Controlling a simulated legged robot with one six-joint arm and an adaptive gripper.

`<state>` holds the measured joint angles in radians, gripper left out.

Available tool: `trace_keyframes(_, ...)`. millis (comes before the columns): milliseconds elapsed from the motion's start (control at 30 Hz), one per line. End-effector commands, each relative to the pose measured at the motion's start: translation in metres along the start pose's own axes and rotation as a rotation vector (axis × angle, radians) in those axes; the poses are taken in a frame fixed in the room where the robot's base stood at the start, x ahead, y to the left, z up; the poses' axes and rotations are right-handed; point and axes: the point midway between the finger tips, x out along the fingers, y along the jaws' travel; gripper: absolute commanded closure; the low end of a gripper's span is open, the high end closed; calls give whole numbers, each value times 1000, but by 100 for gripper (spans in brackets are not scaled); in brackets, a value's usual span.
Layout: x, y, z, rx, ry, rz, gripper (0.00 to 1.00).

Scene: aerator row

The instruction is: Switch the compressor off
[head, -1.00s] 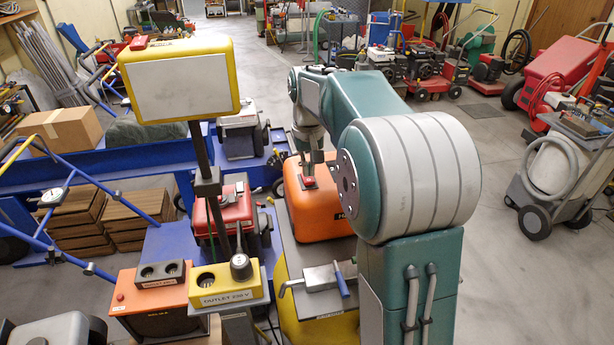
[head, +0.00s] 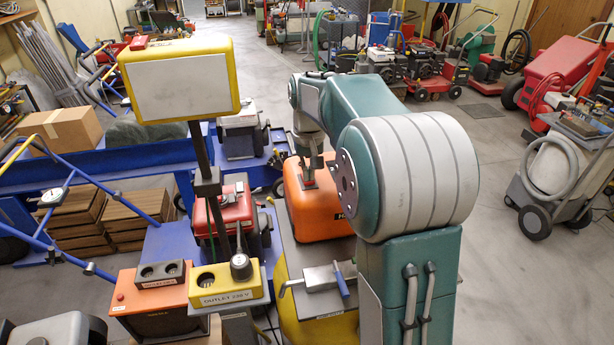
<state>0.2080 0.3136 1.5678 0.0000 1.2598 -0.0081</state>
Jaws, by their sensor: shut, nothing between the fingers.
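The compressor shows right of the picture's middle-left in the head view: an orange housing (head: 318,217) above a yellow tank (head: 288,305), with a grey plate between. A small red switch (head: 308,184) sits on top of the orange housing. My gripper (head: 309,172) is shut and empty, pointing down right at the switch. It appears to touch or nearly touch the switch; the exact contact is too small to tell. The switch's position, on or off, cannot be read. My teal and grey arm hides the housing's right side.
A yellow outlet box (head: 228,290) and an orange-topped unit (head: 150,290) stand at the front left. A post bears a yellow-framed panel (head: 180,85). A red machine (head: 230,210) stands left of the compressor. Open floor (head: 490,270) lies to the right.

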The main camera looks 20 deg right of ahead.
Motion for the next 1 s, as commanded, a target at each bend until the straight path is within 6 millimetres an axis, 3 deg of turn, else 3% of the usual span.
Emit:
trace_keyframes(500, 5, 0, 0, 0, 0, 0, 100)
trace_keyframes(1000, -28, 0, 0, 0, 1, 0, 100)
